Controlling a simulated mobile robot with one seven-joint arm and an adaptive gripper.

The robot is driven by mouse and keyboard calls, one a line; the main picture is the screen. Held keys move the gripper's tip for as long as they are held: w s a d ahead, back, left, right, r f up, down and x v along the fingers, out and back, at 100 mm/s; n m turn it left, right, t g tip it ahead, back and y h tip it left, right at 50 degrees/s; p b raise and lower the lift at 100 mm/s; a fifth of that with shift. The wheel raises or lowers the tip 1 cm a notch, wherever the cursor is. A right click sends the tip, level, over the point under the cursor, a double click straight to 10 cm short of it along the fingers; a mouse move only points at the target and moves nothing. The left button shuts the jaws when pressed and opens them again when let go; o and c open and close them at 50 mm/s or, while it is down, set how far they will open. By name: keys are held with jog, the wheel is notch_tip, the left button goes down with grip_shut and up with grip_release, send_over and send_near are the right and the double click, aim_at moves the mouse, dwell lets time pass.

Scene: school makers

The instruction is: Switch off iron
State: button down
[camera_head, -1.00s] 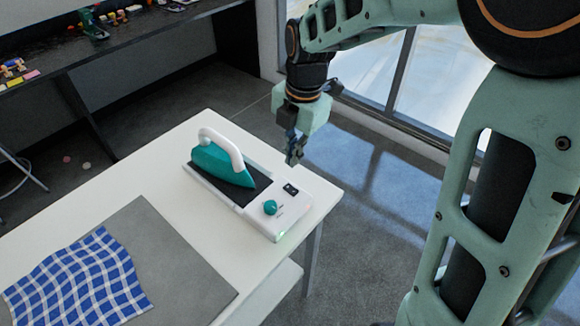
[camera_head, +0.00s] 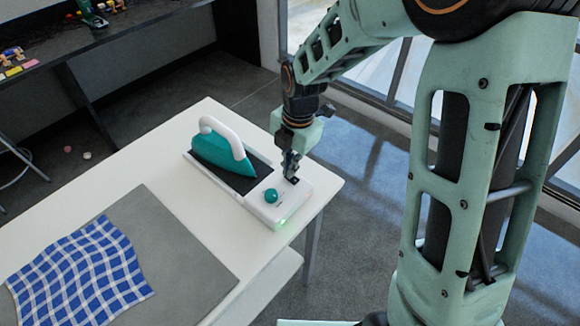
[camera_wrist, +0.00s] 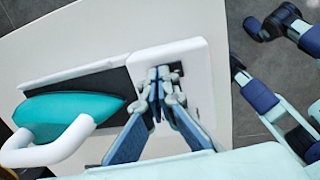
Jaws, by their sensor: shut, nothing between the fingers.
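The teal iron (camera_head: 222,155) with a white handle rests on its white base station (camera_head: 262,213) on the table. It also shows in the wrist view (camera_wrist: 70,108). The station has a teal knob (camera_head: 271,195), a small dark switch panel and a green glow at its front edge. My gripper (camera_head: 291,176) is shut and empty, with its fingertips at the switch panel. In the wrist view the fingertips (camera_wrist: 158,76) cover most of the panel, and a dark part of the switch (camera_wrist: 176,68) shows beside them. I cannot tell whether they touch it.
A white table (camera_head: 130,165) holds a grey mat (camera_head: 185,265) with a blue checked cloth (camera_head: 80,278) at the left front. A dark bench (camera_head: 120,40) with small items stands at the back left. Windows are behind my arm.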

jog(key=shift+w+a+f, duration=0.1)
jog(key=shift+a+f, duration=0.05)
jog(key=shift+f, duration=0.2)
jog(key=shift+s+d+r+p, duration=0.15)
jog(key=shift+s+d+p, duration=0.2)
jog(key=shift+s+d, duration=0.3)
jog(key=shift+w, duration=0.15)
jog(key=shift+r, duration=0.15)
